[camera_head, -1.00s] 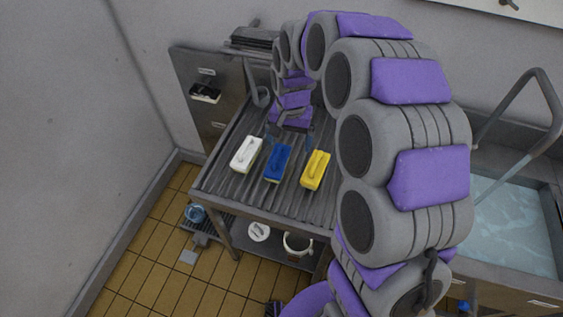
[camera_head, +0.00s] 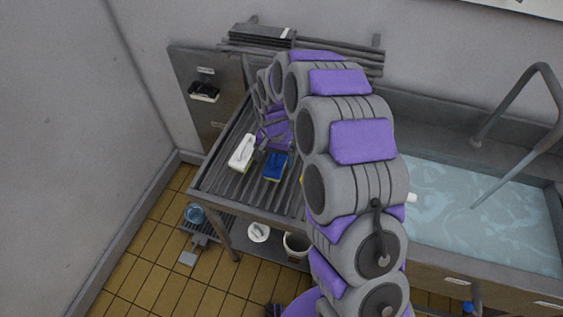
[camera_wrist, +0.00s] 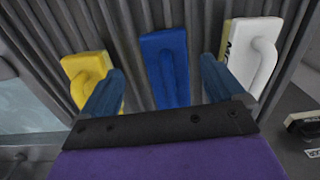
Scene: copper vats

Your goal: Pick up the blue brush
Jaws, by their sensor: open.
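The blue brush (camera_head: 274,167) lies on the ribbed metal drainboard (camera_head: 222,180), to the right of the white brush (camera_head: 242,153). In the wrist view the blue brush (camera_wrist: 166,67) sits between the two blue fingers of my gripper (camera_wrist: 160,90), which are spread apart and empty. The fingers appear over the brush's near part; I cannot tell their exact height above it. In the wrist view the yellow brush (camera_wrist: 86,72) is beyond the left finger and the white brush (camera_wrist: 254,52) is beyond the right finger. In the head view my arm hides nearly all of the yellow brush.
A water-filled sink (camera_head: 470,215) with a bent metal tap (camera_head: 545,100) is on the right. A black-and-white brush (camera_head: 204,91) is on the steel panel at left. Walls close off the left and back.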

